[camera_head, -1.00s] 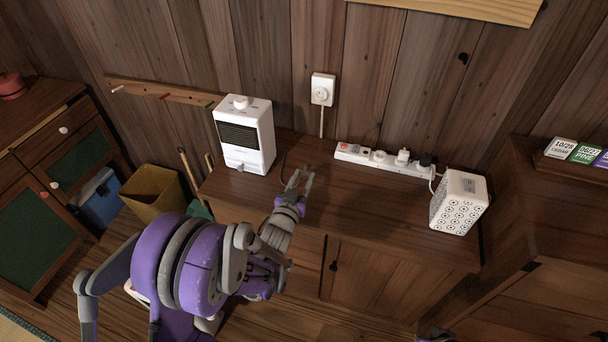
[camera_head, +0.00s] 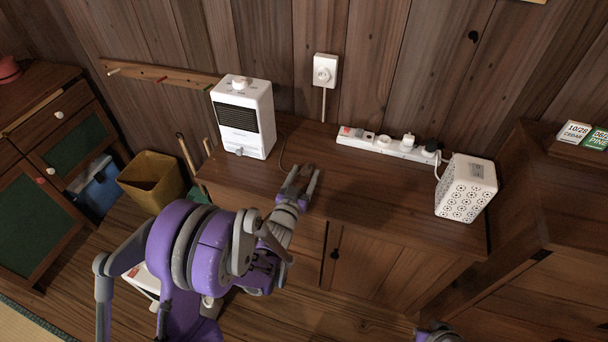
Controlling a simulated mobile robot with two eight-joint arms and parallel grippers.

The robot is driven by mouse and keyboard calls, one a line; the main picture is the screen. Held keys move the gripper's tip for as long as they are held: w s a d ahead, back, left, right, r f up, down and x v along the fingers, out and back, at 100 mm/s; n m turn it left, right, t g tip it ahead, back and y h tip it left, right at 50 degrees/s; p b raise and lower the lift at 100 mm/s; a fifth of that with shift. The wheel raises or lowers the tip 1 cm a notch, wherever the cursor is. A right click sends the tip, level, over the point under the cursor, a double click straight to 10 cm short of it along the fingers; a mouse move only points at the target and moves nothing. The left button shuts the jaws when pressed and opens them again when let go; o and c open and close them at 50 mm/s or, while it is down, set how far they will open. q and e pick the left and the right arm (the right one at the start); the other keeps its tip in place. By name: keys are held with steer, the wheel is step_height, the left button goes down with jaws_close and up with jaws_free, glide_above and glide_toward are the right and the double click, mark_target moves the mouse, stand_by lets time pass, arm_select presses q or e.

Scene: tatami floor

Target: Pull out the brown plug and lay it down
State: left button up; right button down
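My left gripper (camera_head: 305,181) is just above or at the cabinet top (camera_head: 350,199), in front of the white heater (camera_head: 244,118). Its two fingers are apart. A thin brown cord (camera_head: 282,150) runs from beside the heater towards the fingers. I cannot make out the brown plug; it may be hidden at or between the fingers. The white power strip (camera_head: 372,147) lies along the back of the cabinet. A white plug (camera_head: 408,143) and a black plug (camera_head: 430,149) stand in its right part. No brown plug shows in the strip.
A white patterned cube (camera_head: 466,188) stands at the cabinet's right end, with a white cord to the strip. A wall outlet (camera_head: 325,71) is above the strip. A yellow-brown bin (camera_head: 152,181) stands left of the cabinet. The cabinet top's middle is clear.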

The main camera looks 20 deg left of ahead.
arm_select(q)
steer(key=shift+o, duration=0.3)
steer(key=s, duration=1)
steer(key=shift+s+a+r+b, duration=0.2)
steer(key=shift+s+r+b, duration=0.1)
steer(key=shift+s+b, duration=0.1)
arm_select(e)
steer(key=shift+f, duration=0.35)
arm_select(q)
steer(key=s+g, duration=1.3)
steer(key=s, duration=1.1)
step_height(320, 180, up, 18)
steer(key=w+t+p, duration=0.1)
steer(key=w+p, duration=0.1)
steer(key=p, duration=1.4)
steer(key=shift+w+f+y, duration=0.15)
steer(key=shift+w+y, duration=0.15)
arm_select(e)
step_height(320, 180, up, 18)
steer(key=w, duration=0.2)
steer(key=shift+t, duration=0.4)
